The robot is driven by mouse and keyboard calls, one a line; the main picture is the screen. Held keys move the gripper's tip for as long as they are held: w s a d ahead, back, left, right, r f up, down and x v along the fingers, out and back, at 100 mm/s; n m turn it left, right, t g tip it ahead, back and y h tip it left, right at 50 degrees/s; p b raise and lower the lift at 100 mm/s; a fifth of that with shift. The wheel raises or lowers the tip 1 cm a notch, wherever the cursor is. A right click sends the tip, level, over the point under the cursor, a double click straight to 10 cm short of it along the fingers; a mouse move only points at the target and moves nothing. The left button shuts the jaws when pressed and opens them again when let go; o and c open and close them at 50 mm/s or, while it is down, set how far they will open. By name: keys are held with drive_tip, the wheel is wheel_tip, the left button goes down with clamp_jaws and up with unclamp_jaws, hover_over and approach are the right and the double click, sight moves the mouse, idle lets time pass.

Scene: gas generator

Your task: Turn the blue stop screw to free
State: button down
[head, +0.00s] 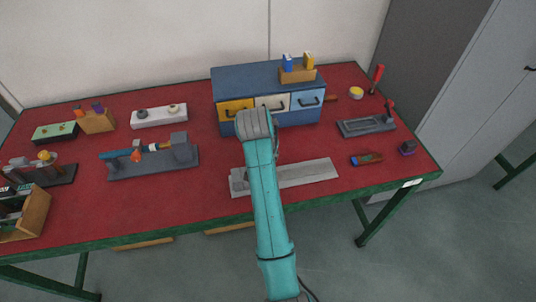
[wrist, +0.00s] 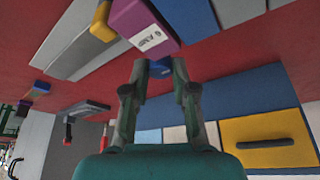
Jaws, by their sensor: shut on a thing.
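In the wrist view my gripper (wrist: 154,74) has its two fingers closed around a small blue part, which I take for the blue stop screw (wrist: 160,66). Only part of it shows between the fingertips. Just beyond it is a purple block (wrist: 145,22) with a white label, beside a yellow piece (wrist: 101,21) on a long grey rail (wrist: 80,48). In the head view my arm reaches over the grey rail (head: 310,173) in front of the drawer cabinet. The arm hides my fingertips and the blue part there, so the screw's turn angle cannot be seen.
A blue cabinet (head: 240,82) with yellow, white and blue drawers stands behind the rail. A grey fixture (head: 180,155) stands left, with bare red mat between.

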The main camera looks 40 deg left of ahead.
drive_tip(key=n+y, duration=0.1)
drive_tip(key=n, duration=0.2)
drive_tip(key=n+g+y, duration=0.1)
drive_tip(key=n, duration=0.2)
drive_tip(key=shift+d+n, duration=0.15)
drive_tip(key=shift+n, duration=0.25)
idle(0.4)
drive_tip(key=c, duration=0.9)
unclamp_jaws()
drive_tip(key=shift+c, duration=0.2)
drive_tip(key=shift+w, duration=0.1)
drive_tip(key=v, duration=1.1)
drive_tip(key=shift+d+r, duration=0.3)
drive_tip(key=shift+r, duration=0.05)
drive_tip(key=shift+w, duration=0.15)
